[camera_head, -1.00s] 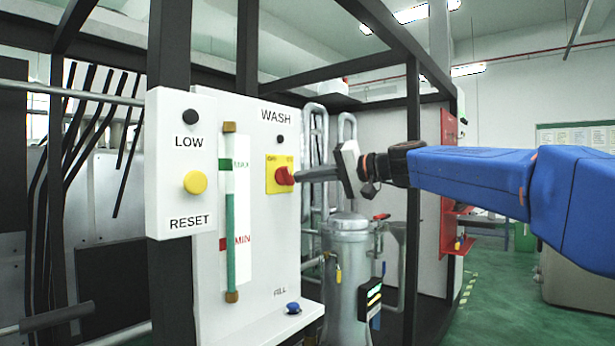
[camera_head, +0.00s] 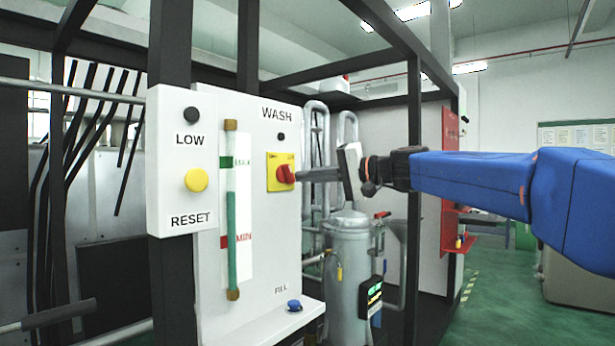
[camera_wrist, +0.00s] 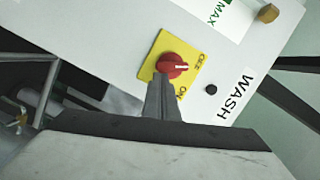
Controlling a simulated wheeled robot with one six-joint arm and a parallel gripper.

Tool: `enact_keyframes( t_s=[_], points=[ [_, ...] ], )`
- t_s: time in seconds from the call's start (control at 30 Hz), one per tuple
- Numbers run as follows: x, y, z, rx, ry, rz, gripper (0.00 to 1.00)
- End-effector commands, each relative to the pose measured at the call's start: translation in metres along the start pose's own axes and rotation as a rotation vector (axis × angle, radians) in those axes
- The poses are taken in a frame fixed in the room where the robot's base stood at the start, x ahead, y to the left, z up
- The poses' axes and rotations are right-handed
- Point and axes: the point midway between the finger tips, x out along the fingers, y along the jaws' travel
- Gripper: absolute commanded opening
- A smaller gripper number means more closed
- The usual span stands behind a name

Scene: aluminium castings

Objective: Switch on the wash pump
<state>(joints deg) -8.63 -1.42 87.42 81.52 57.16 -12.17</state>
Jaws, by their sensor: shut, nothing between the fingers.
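The wash pump switch is a red rotary knob (camera_head: 285,174) on a yellow plate (camera_head: 273,186) under the WASH label (camera_head: 277,113). In the wrist view the red knob (camera_wrist: 171,66) has a white mark that points nearer the OFF lettering than the ON lettering. My gripper (camera_head: 300,175) comes in from the right with its fingers shut and empty, tips at the knob. In the wrist view my fingers (camera_wrist: 162,82) cover part of the yellow plate beside the knob. I cannot tell whether they touch it.
A black round lamp (camera_head: 281,137) sits above the switch. To the left are a level tube (camera_head: 232,235) and a box with a yellow RESET button (camera_head: 196,180). A blue FILL button (camera_head: 293,305) is below. A metal vessel (camera_head: 350,260) and black frame post (camera_head: 413,200) stand behind my gripper.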

Motion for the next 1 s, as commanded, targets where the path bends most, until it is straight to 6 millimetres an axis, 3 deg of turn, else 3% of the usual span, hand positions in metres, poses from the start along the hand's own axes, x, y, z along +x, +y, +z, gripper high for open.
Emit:
enact_keyframes(
  t_s=[0.27,0.8,1.0],
  points=[
    [0.001,0.005,0.003,0.14,-0.001,-0.034,0.0],
    [0.004,0.014,0.016,0.617,-0.002,-0.154,0.0],
    [0.004,0.015,0.017,0.674,-0.002,-0.169,0.0]
  ],
)
